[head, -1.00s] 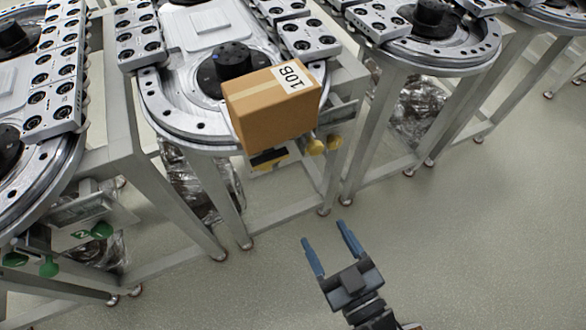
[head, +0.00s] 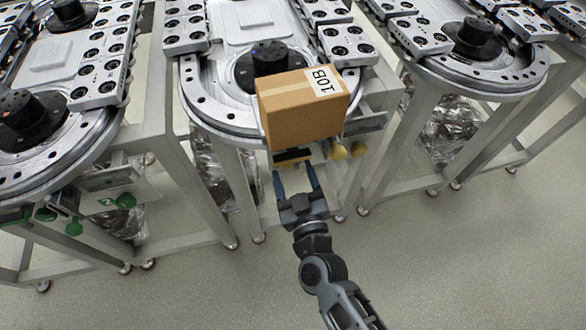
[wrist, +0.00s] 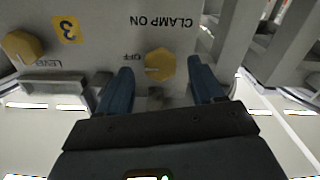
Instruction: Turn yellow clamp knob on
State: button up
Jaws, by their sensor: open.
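The yellow clamp knob (wrist: 160,65) is on a grey panel (wrist: 100,40) in the wrist view, where the panel's lettering appears upside down. "OFF" is printed beside the knob and "CLAMP ON" close by. My gripper (head: 295,174) is open, in front of the panel below the cardboard box. In the wrist view the blue fingers (wrist: 158,85) are apart, one on each side of the knob, with gaps to it. I cannot tell whether the fingertips reach its depth. In the head view I cannot make out the clamp knob for certain.
A second yellow knob (wrist: 22,46) is near "LEVEL" on the same panel. A cardboard box (head: 303,108) marked 10B overhangs the track's rounded end above my gripper. A green knob (head: 124,201) is on the left station. Metal legs flank the panel; the floor (head: 470,255) is clear.

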jog(key=shift+w+a, duration=0.2)
jog(key=shift+w, duration=0.5)
jog(key=shift+c, duration=0.5)
jog(key=c, duration=1)
jog(key=shift+o, duration=0.2)
